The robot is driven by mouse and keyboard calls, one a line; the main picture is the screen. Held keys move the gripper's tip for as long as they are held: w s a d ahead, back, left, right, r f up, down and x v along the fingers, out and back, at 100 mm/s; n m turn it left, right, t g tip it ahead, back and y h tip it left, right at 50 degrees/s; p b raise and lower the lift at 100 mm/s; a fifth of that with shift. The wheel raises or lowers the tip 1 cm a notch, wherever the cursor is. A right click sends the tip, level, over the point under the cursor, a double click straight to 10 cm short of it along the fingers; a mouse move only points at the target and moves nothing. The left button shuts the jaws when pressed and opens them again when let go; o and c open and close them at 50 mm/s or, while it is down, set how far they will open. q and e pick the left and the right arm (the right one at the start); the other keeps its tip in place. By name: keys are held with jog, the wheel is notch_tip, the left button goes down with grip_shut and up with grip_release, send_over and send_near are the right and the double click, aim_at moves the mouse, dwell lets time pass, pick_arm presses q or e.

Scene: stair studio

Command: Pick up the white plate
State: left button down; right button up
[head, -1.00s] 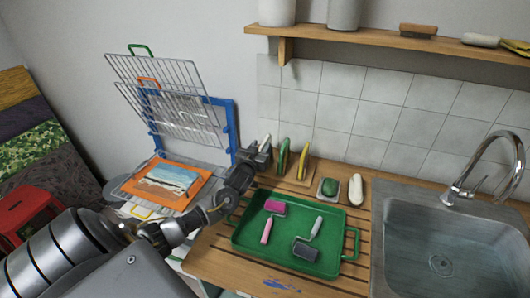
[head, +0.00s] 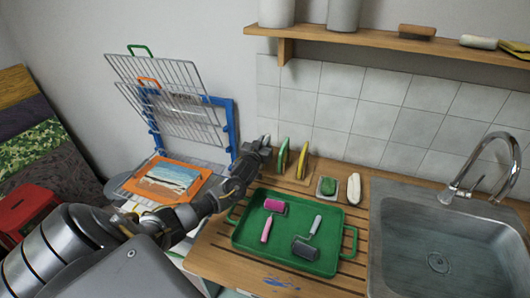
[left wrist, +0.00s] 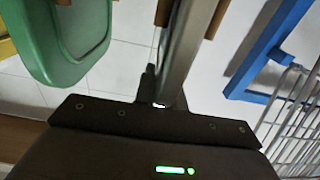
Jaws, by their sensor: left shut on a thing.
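The white plate (head: 265,139) stands edge-on at the left end of the row against the tiled wall, mostly hidden by my gripper in the head view. In the left wrist view it shows as a greyish, shaded edge-on strip (left wrist: 187,48) running up between wooden pegs. My left gripper (head: 261,149) is shut on its near edge. The plate looks upright. My right gripper is in neither view.
A green plate (head: 283,157) and a yellow plate (head: 303,160) stand just right, in a wooden rack (head: 297,179). A green tray (head: 347,240) with rollers lies in front. A blue frame and wire rack (head: 205,125) stand close on the left.

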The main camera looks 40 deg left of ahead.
pick_arm(q)
jog(key=shift+r, duration=0.1)
dwell(0.3)
notch_tip(320, 180, up, 10)
jog(key=shift+b, duration=1.15)
dwell(0.6)
